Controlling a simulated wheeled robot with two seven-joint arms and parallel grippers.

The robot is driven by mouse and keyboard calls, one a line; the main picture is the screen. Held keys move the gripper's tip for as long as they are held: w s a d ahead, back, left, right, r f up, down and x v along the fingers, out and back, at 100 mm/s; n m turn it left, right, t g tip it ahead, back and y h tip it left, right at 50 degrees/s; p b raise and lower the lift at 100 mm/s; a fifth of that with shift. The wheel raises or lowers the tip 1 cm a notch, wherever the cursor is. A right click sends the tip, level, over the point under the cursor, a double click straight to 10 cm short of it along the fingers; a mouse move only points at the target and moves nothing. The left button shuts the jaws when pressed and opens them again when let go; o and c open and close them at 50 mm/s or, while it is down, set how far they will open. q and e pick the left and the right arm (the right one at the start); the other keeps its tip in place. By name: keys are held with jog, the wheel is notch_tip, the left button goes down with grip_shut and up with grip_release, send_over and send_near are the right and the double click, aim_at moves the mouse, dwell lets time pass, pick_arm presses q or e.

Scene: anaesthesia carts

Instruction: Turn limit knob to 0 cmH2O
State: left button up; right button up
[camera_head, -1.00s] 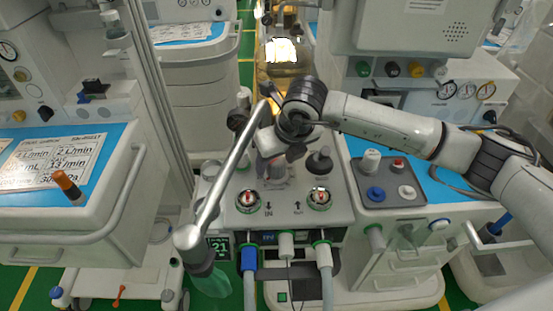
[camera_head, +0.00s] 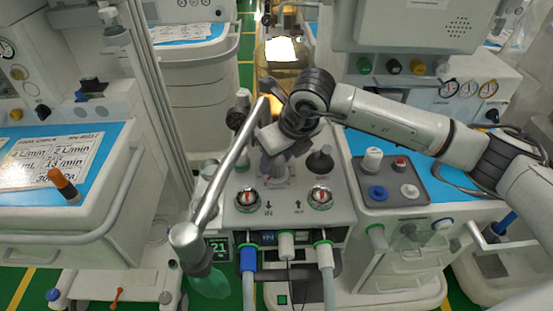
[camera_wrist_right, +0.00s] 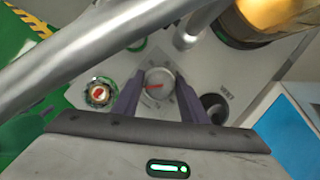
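The limit knob (camera_wrist_right: 158,82) is a round grey knob with a red pointer line, on the grey panel. It also shows in the head view (camera_head: 272,168), partly hidden by my right gripper. My right gripper (camera_head: 281,143) is over the panel, just above the knob. In the right wrist view its two dark fingers (camera_wrist_right: 157,92) stand on either side of the knob, with gaps visible. The gripper looks open; contact with the knob cannot be told. My left gripper is not in view.
A metal bag arm (camera_head: 235,155) crosses close beside my right gripper, with a green bag (camera_head: 208,283) below. Two red-centred valves (camera_head: 247,199) (camera_head: 320,197) and a black knob (camera_head: 320,158) are nearby. A grey tray (camera_head: 394,183) is to the right.

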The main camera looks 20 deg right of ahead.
jog(key=shift+o, duration=1.3)
jog(key=b+v, duration=0.1)
jog(key=v, duration=0.9)
jog(key=shift+r, duration=0.15)
jog(key=shift+s, duration=0.15)
